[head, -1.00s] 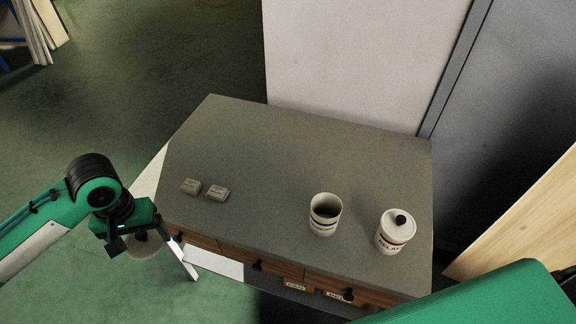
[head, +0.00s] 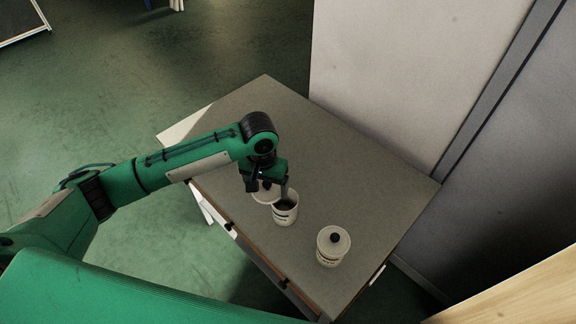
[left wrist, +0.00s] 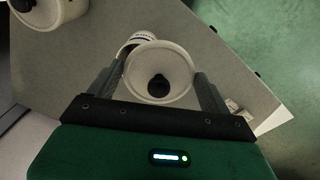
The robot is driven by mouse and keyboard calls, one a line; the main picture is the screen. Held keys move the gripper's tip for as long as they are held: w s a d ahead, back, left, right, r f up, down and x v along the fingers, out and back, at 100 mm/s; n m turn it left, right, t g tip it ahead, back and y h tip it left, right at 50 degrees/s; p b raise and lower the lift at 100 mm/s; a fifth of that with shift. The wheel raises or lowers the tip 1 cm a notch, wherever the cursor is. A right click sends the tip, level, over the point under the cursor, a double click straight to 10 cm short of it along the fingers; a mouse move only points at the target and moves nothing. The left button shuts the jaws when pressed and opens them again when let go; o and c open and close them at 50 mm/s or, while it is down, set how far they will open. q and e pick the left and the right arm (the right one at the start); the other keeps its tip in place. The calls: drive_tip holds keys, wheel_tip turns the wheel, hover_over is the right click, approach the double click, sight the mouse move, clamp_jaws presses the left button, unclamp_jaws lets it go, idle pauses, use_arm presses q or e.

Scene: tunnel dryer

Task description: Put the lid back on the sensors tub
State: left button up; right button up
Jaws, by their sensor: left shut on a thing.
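The open white tub (head: 286,215) stands upright on the grey worktop; its label is too small to read. The lid (head: 263,196) is a pale disc with a black knob. My left gripper (head: 266,187) is shut on the lid, with a finger on either side of it. In the left wrist view the lid (left wrist: 160,92) faces the camera knob-first and covers part of the tub (left wrist: 138,38) behind it. In the head view the lid is at the tub's upper-left rim, not centred on it; I cannot tell whether they touch. My right gripper is out of view.
A second white tub (head: 330,252) with its lid on stands to the right of the open one. The worktop (head: 370,185) is clear toward the back and right. Small grey blocks (left wrist: 234,107) lie near an edge. A white panel (head: 400,80) stands behind.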

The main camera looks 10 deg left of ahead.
use_arm(q)
drive_tip(key=d+p, duration=0.1)
drive_tip(key=w+d+p, duration=0.1)
drive_tip(key=w+m+p, duration=0.1)
drive_tip(key=p, duration=0.1)
drive_tip(key=shift+d+r, duration=0.25)
drive_tip(key=shift+d, duration=0.15)
drive_tip(key=shift+w+d+f+p, duration=0.1)
drive_tip(key=shift+w+d+p, duration=0.05)
drive_tip(key=shift+d+p, duration=0.2)
drive_tip(key=shift+d+f, duration=0.1)
drive_tip(key=shift+d, duration=0.05)
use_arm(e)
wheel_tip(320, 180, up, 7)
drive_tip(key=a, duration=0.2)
use_arm(q)
drive_tip(key=shift+w+d+f, duration=0.1)
drive_tip(key=shift+d+f, duration=0.1)
drive_tip(key=shift+f, duration=0.1)
drive_tip(key=shift+a+f+b, duration=0.1)
drive_tip(key=shift+f+b, duration=0.35)
drive_tip(key=shift+b, duration=0.05)
wheel_tip(320, 180, down, 5)
drive_tip(key=b, duration=0.4)
drive_tip(key=shift+f, duration=0.1)
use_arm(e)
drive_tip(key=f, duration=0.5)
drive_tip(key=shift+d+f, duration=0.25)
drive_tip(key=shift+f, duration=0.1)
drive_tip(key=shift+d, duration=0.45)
